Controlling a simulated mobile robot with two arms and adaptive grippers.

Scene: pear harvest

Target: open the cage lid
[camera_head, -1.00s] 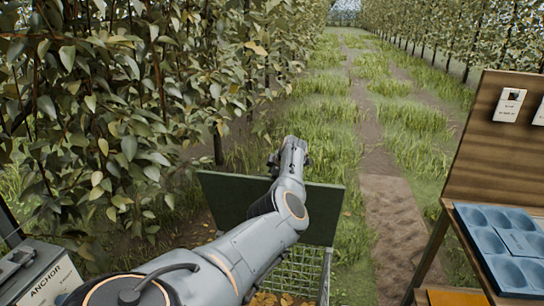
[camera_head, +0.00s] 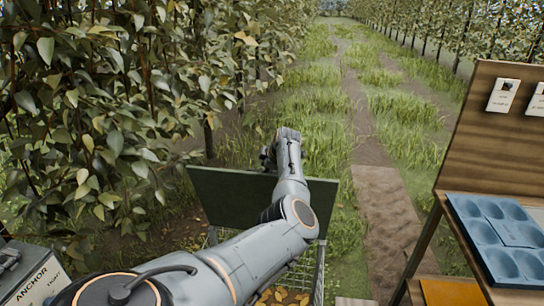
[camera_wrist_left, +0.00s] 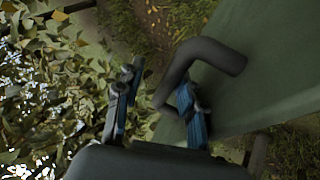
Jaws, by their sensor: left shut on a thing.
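The cage lid (camera_head: 232,205) is a dark green panel standing tilted up at the far side of the wire cage (camera_head: 318,275). In the left wrist view the lid (camera_wrist_left: 268,65) fills the right side, with a thick dark bent handle (camera_wrist_left: 212,52) on it. My left gripper (camera_wrist_left: 160,98) is shut on this handle, with a finger on either side. In the head view my left gripper (camera_head: 267,157) is mostly hidden by its own wrist above the lid's top edge. My arm covers much of the cage. My right gripper is not in view.
Leafy trees (camera_head: 90,120) crowd close on the left. A wooden stand with a backboard (camera_head: 490,140) and a blue tray (camera_head: 470,213) is at the right. A grey box marked ANCHOR (camera_head: 30,280) is at the lower left. A grass and dirt path lies open ahead.

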